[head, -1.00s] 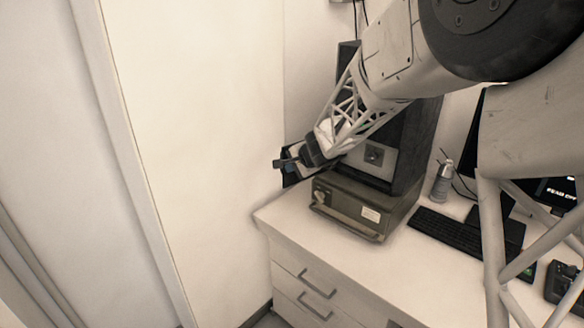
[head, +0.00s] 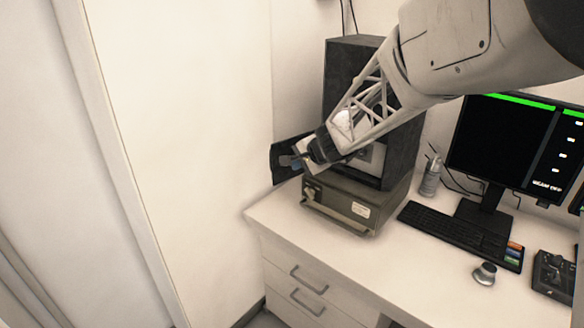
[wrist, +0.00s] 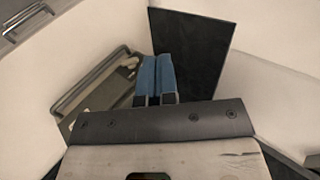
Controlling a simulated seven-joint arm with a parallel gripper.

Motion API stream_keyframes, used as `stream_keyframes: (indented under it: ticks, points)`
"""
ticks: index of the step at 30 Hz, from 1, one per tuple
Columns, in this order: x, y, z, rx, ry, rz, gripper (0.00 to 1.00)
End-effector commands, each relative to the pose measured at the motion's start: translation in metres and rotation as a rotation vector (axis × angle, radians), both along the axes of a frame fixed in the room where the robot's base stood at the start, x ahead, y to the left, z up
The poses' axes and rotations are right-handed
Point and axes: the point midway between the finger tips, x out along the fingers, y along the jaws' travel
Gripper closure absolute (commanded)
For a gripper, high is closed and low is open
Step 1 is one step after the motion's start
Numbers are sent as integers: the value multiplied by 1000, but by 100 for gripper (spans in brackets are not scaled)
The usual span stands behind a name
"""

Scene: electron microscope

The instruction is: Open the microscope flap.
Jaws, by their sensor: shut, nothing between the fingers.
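The microscope (head: 345,75) is a tall dark cabinet standing on a lower grey-brown unit at the desk's back left. Its dark flap (head: 281,172) stands swung out past the cabinet's left side, so it is open. In the wrist view the flap (wrist: 205,45) is a flat black panel just beyond and right of the fingertips. My gripper (head: 291,160) is shut and empty, in front of the flap. Its blue fingers (wrist: 155,72) lie together in the wrist view. I cannot tell whether they touch the flap. My arm hides part of the cabinet's front.
The lower unit (head: 335,206) has a front handle and sits below my gripper. A plain wall is close on the left. The desk front has drawers (head: 305,290).

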Motion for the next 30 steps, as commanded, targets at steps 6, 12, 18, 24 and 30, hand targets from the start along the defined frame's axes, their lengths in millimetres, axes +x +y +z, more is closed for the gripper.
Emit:
stream_keyframes:
  ticks: [6,12,18,24,30]
  points:
    - [-16,-11,18,0,-2,0,100]
    - [-23,-15,25,-1,1,0,100]
    - [-24,-16,26,-1,1,0,100]
    - [-24,-15,26,-1,0,1,100]
    - [-35,-15,32,-21,-3,26,100]
